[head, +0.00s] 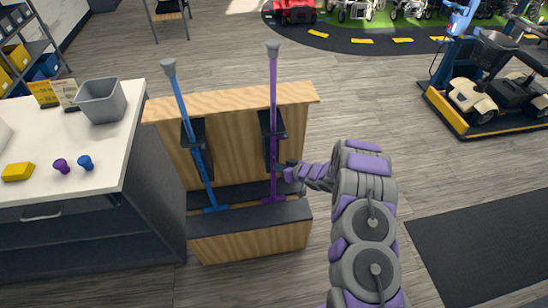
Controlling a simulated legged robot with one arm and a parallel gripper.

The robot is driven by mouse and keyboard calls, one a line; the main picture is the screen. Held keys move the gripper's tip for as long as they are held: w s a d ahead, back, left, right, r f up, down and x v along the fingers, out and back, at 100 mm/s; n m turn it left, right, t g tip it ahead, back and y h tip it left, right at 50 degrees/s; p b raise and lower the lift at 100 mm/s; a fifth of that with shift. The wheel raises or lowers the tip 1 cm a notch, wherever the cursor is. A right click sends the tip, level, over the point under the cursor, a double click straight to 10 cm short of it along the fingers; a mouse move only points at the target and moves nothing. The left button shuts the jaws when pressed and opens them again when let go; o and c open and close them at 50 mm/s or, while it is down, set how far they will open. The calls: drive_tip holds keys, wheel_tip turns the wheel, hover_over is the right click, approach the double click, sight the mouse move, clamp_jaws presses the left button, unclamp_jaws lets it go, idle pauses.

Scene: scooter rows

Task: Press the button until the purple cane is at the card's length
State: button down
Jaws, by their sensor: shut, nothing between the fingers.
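The purple cane (273,85) stands upright in the right-hand slot of a wooden stand (228,95), its grey handle at the top and its foot on the dark lower ledge. A dark bracket holds it midway. My gripper (288,172) is shut and empty at the cane's lower shaft, just below the bracket. Whether it touches the cane or a button I cannot tell; the button is not distinguishable. Two small cards, one yellow (43,94) and one pale (65,93), stand on the white counter; their print is too small to read.
A blue cane (182,105) leans in the stand's left slot. The white counter (120,140) on the left bears a grey bin (101,101), a yellow block (17,172) and two small knobs. A scooter (490,90) stands at the right.

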drive_tip(key=shift+w+a, duration=0.25)
drive_tip(key=shift+w, duration=0.4)
drive_tip(key=shift+w+r+p, duration=0.15)
drive_tip(key=shift+w+p, duration=0.05)
drive_tip(key=shift+p, duration=0.3)
idle(1.3)
drive_tip(key=shift+w+a, duration=0.1)
drive_tip(key=shift+w, duration=0.1)
drive_tip(key=shift+w+a+p, duration=0.2)
drive_tip(key=shift+w+p, duration=0.2)
drive_tip(key=shift+w, duration=0.15)
idle(0.8)
drive_tip(key=shift+w+r, duration=0.15)
idle(0.6)
drive_tip(key=shift+s+d, duration=0.15)
drive_tip(key=shift+s, duration=0.4)
drive_tip(key=shift+s+d, duration=0.15)
drive_tip(key=shift+s, duration=0.35)
